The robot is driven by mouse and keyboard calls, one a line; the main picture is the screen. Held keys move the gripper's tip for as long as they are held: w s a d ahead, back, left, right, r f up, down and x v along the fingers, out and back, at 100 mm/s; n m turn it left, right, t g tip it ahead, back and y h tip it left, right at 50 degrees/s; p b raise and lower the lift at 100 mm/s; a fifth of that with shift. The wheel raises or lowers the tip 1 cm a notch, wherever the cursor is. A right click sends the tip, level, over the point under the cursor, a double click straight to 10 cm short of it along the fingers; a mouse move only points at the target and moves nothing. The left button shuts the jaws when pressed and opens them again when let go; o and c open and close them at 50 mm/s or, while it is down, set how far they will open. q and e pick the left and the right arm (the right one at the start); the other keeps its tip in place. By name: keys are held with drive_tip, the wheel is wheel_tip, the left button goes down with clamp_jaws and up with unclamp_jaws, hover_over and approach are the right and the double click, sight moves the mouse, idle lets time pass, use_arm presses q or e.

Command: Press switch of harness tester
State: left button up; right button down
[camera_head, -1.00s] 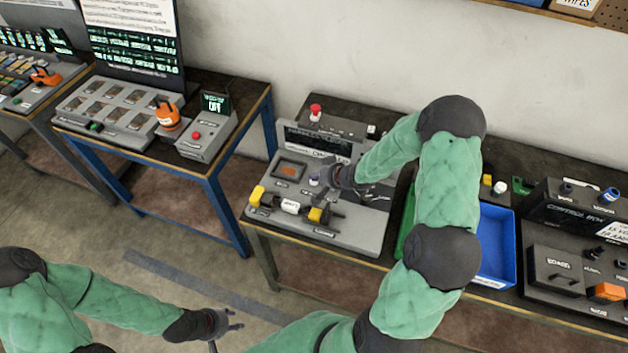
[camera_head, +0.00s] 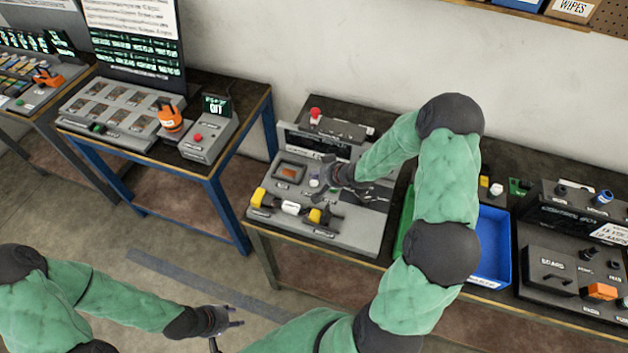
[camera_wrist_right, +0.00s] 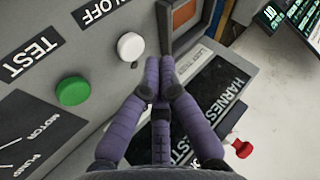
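The harness tester (camera_head: 352,236) is a grey console on the middle table. In the right wrist view its black nameplate (camera_wrist_right: 215,100) reads "HARNESS", partly covered by my fingers. A white round button (camera_wrist_right: 130,46) sits beside an "ON/OFF" label, and a green round button (camera_wrist_right: 73,91) sits beside a "TEST" label. My right gripper (camera_head: 318,184) is over the console. In the wrist view my right gripper (camera_wrist_right: 166,62) has its fingers together and empty, just right of the white button; contact cannot be told. My left gripper (camera_head: 226,334) is open and empty, low in front of the tables.
A red mushroom button (camera_head: 315,114) stands at the console's back. Yellow-ended connectors (camera_head: 290,207) lie along its front. A blue bin (camera_head: 494,250) and a control box (camera_head: 560,265) are to the right. A blue-framed table (camera_head: 215,175) with another tester stands left, across a floor gap.

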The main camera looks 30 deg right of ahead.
sight(316, 183)
drive_tip(key=shift+r+p, duration=2.55)
drive_tip(key=shift+r, duration=0.1)
drive_tip(key=shift+f, duration=0.1)
drive_tip(key=shift+f, duration=0.1)
